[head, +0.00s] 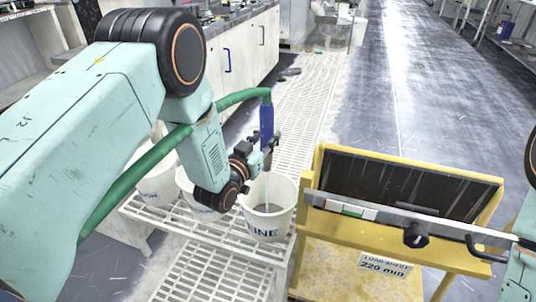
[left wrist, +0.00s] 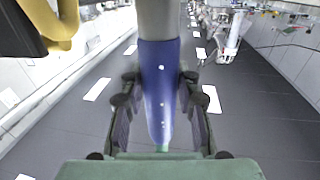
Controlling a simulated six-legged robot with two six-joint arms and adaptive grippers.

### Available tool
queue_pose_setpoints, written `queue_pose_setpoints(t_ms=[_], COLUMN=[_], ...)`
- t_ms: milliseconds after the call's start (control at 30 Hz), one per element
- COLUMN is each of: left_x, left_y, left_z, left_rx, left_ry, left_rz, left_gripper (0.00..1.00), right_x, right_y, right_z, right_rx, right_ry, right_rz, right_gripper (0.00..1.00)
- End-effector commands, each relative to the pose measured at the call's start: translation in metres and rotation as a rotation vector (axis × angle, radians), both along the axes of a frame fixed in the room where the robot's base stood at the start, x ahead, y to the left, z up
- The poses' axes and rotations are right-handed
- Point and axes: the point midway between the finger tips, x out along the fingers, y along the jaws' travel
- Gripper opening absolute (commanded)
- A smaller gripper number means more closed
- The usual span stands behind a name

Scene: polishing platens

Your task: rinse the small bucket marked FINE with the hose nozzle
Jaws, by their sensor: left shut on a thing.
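The small white bucket marked FINE (head: 268,222) stands upright on a white slatted rack, with grey liquid or shadow at its bottom. My left gripper (head: 266,152) is shut on the blue hose nozzle (head: 267,122) above the bucket. The nozzle points down, and a thin pale streak runs from below it into the bucket. The green hose (head: 150,165) loops from the nozzle's top along my left arm. In the left wrist view the blue nozzle (left wrist: 159,85) sits between the fingers. My right gripper is out of view.
Other white buckets (head: 157,182) stand left of FINE, partly behind my left arm. A yellow stand (head: 310,185) with a dark panel and metal bar is close on the right. The white slatted rack (head: 215,228) is under the buckets. Grey floor (head: 400,90) lies open beyond.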

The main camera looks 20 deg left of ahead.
Motion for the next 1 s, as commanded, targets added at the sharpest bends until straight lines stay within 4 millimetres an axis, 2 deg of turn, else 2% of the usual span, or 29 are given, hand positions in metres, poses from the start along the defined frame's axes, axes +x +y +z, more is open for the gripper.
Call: queue_pose_setpoints(t_ms=[33,200,600,733,967,1000], left_x=[-0.009,-0.045,-0.127,-0.149,-0.174,-0.171], left_y=[0.001,0.002,0.005,0.005,0.006,0.007], left_z=[0.004,0.005,0.003,0.003,0.002,0.0], left_rx=[0.0,-0.001,-0.001,-0.001,-0.001,0.001], left_ry=[0.003,0.004,0.004,0.003,0.002,-0.004], left_rz=[0.001,0.001,0.001,0.002,0.001,0.002], left_gripper=[0.0,0.0,0.0,0.0,0.0,0.0], right_x=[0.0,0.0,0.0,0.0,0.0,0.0], right_y=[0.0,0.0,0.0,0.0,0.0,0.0], right_z=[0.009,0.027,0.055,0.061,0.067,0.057], right_rx=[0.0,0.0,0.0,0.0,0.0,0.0], right_ry=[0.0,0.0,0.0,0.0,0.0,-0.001], right_rz=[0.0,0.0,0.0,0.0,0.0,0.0], right_gripper=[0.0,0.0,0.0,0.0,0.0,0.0])
